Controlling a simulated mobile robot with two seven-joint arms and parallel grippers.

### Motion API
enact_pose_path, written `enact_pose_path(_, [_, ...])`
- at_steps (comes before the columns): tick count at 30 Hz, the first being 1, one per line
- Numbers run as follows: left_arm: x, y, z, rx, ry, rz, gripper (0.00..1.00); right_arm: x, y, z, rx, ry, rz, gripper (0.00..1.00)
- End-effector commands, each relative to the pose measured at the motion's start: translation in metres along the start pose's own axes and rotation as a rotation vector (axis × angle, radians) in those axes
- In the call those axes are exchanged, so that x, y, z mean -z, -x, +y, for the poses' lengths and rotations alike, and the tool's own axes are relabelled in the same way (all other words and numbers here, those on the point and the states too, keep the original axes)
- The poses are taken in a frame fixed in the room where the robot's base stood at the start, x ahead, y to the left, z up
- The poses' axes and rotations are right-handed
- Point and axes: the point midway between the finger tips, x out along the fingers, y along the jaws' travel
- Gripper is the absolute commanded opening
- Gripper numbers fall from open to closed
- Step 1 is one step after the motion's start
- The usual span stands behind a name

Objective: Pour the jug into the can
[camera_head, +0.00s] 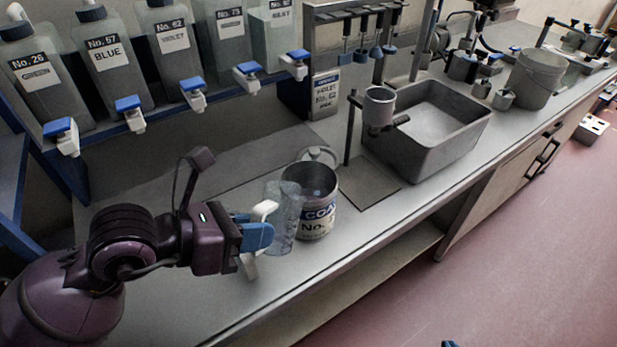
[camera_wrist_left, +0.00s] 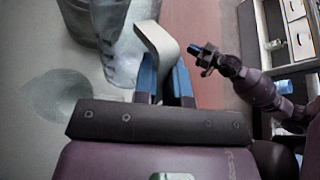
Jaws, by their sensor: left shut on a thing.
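A clear jug (camera_head: 283,222) with a white handle is close to upright, just left of the can. My left gripper (camera_head: 258,234) is shut on its handle. I cannot tell whether the jug's base touches the counter or what it holds. The open metal can (camera_head: 318,218), with a blue and white label, stands upright on the counter. In the left wrist view the jug (camera_wrist_left: 124,52) overlaps the can (camera_wrist_left: 84,18), and the white handle (camera_wrist_left: 158,44) sits between my blue fingers. My right gripper (camera_wrist_left: 203,58) is away over the floor side, too small to read.
A round lid (camera_head: 320,156) is behind the can. A stand with a cup (camera_head: 378,108) and a grey sink (camera_head: 430,130) are to the right. Bottles with blue taps (camera_head: 195,95) line the back shelf. The counter's front strip (camera_head: 350,232) is clear.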

Motion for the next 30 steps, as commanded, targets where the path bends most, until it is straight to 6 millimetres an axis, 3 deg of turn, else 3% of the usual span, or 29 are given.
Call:
enact_pose_path(2, [0.009, 0.000, 0.000, -0.001, -0.010, -0.019, 0.00, -0.001, -0.001, 0.000, 0.000, 0.000, 0.000, 0.00])
enact_pose_path(11, [0.003, 0.018, -0.012, -0.003, -0.096, -0.146, 0.00, 0.019, 0.006, 0.002, -0.002, 0.000, 0.029, 0.00])
enact_pose_path(22, [0.020, 0.024, -0.017, -0.002, -0.203, -0.307, 0.00, -0.003, 0.003, 0.001, -0.002, -0.001, -0.007, 0.00])
enact_pose_path(30, [0.025, 0.028, -0.020, 0.000, -0.267, -0.400, 0.00, -0.004, -0.002, -0.001, 0.001, 0.000, -0.005, 0.00])
